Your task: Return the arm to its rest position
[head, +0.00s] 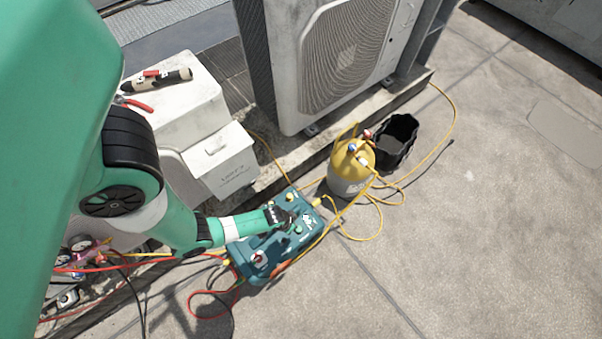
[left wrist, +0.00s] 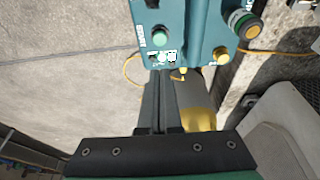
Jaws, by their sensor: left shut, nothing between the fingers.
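My left arm comes in from the left in the head view and reaches over a teal machine (head: 313,221) on the roof floor. My left gripper (head: 284,217) is at the machine's top panel in that view. In the left wrist view its dark fingers (left wrist: 160,76) are together and empty, pointing at the panel edge of the teal machine (left wrist: 190,20), near a green button and a small switch. I cannot tell whether the fingertips touch the panel. My right gripper is not in view.
A yellow-topped cylinder (head: 350,170) with hoses and a black bucket (head: 397,140) stand right of the machine. A condenser unit (head: 345,50) stands behind. Gauges (head: 80,252) and loose hoses lie lower left. Right-hand floor is mostly clear.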

